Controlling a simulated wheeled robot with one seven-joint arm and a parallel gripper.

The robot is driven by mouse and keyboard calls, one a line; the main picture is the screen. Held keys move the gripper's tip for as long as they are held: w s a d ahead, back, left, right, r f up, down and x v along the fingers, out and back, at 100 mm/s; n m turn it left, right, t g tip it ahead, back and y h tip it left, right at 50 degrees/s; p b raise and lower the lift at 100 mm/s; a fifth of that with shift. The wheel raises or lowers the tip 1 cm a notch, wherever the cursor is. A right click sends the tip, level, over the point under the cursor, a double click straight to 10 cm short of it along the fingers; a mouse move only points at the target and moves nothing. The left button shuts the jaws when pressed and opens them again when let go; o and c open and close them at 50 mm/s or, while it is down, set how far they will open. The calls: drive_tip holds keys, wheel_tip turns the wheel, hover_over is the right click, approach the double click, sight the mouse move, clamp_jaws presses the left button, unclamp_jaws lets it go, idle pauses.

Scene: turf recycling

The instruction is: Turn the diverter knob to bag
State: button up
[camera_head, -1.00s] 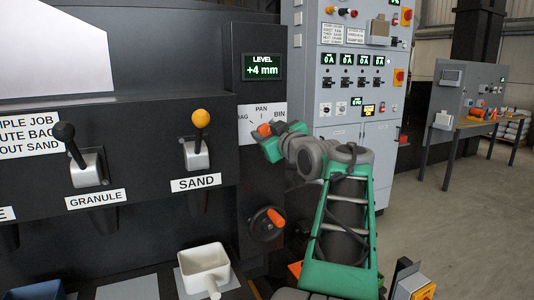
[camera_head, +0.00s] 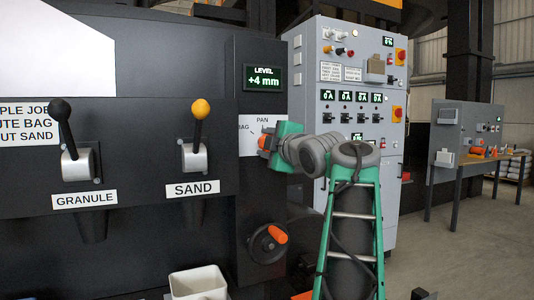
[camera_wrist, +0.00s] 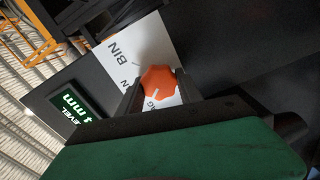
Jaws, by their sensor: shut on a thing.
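The orange diverter knob (camera_head: 263,142) is on a white label plate (camera_head: 249,140) on the dark panel, below the level display. In the head view, PAN and BAG can be read on the plate; my gripper hides the BIN side. My gripper (camera_head: 266,142) is at the plate with its fingers around the knob. In the wrist view the knob (camera_wrist: 158,82) sits between the two dark fingers of my gripper (camera_wrist: 160,90), which are shut on it.
A level display (camera_head: 263,78) reads +4 mm above the knob. A black handwheel with an orange handle (camera_head: 278,238) is below. The GRANULE lever (camera_head: 62,120) and the yellow-tipped SAND lever (camera_head: 198,125) are to the left. A grey control cabinet (camera_head: 310,60) stands behind my arm.

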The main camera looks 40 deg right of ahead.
drive_tip(key=shift+f+n+b, duration=0.1)
drive_tip(key=shift+n+b, duration=0.55)
drive_tip(key=shift+n, duration=0.55)
drive_tip(key=o, duration=1.4)
drive_tip(key=shift+c, duration=0.2)
drive_tip(key=v, duration=0.7)
drive_tip(key=shift+s+a+b, duration=0.2)
drive_tip(key=shift+s+b, duration=0.2)
drive_tip(key=shift+b, duration=0.05)
